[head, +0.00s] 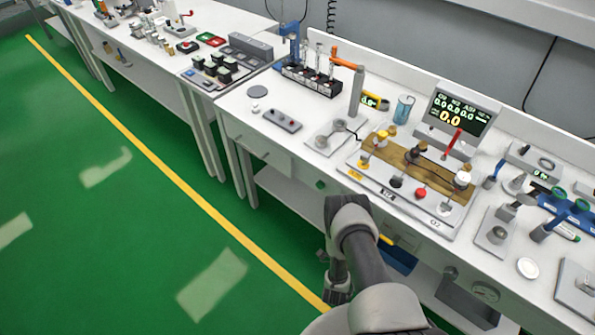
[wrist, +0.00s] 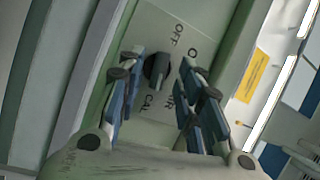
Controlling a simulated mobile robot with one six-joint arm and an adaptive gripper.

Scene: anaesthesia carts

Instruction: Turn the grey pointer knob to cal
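The dark grey pointer knob (wrist: 157,70) sits on a pale panel (wrist: 150,130) in the wrist view. Its raised bar lies roughly along the picture's vertical; which end is the pointer is unclear. OFF is printed above and right of it, an O-like mark to its right, and CAL below it. A further label is partly hidden by the right finger. My gripper (wrist: 160,68) is open, with one blue-padded finger on each side of the knob and visible gaps between. In the head view my arm bends down in front of the bench; the knob does not show there.
A yellow label (wrist: 252,75) lies right of the panel in the wrist view. In the head view the white bench (head: 240,110) carries a gas manifold board (head: 400,205), a display (head: 455,112) and several tools. Green floor (head: 110,220) is clear to the left.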

